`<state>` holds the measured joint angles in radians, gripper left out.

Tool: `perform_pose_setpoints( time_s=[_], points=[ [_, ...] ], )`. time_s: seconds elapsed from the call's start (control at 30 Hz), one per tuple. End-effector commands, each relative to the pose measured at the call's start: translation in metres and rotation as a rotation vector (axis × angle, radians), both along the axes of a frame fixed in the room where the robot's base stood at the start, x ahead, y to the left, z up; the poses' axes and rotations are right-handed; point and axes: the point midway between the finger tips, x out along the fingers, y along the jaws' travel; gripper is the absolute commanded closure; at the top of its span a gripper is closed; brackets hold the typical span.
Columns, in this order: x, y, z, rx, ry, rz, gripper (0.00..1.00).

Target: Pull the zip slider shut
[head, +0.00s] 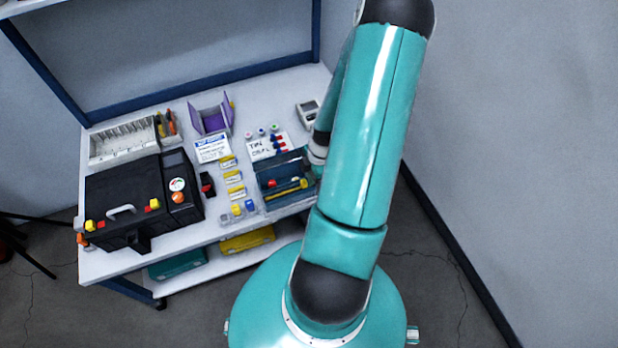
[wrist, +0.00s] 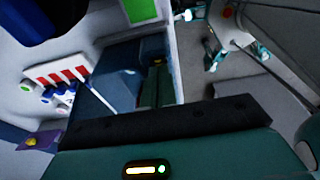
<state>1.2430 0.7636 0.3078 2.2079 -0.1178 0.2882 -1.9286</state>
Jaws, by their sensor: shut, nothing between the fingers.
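A dark blue pouch (head: 275,174) lies at the right end of the white bench, with a yellow strip and a red piece on it. In the wrist view the blue pouch (wrist: 110,80) spreads beside my fingers. My gripper (wrist: 157,72) is shut, with its two green fingers side by side and nothing held between them. A small yellow-and-dark piece (wrist: 158,61) shows at the fingertips; I cannot tell whether it is the zip slider or whether the fingers touch it. In the head view my arm hides the gripper and the pouch's right end.
A black case (head: 140,205) fills the bench's left front. A white rack (head: 120,140), a purple holder (head: 211,116) and a grey meter (head: 309,112) stand behind. A white card with coloured pegs (head: 262,150) lies just behind the pouch. Floor is open to the right.

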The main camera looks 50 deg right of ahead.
Motion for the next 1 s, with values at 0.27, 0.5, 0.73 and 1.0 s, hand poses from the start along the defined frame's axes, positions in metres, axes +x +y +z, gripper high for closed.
perform_pose_setpoints(
  time_s=[0.27, 0.5, 0.73, 1.0],
  points=[
    [0.007, 0.012, 0.0, 0.001, 0.0, 0.002, 1.0],
    [0.012, 0.021, 0.0, 0.001, 0.0, 0.001, 1.0],
    [0.017, 0.03, 0.0, 0.001, -0.001, 0.001, 1.0],
    [0.024, 0.041, 0.0, 0.001, 0.0, 0.001, 1.0]
  ],
)
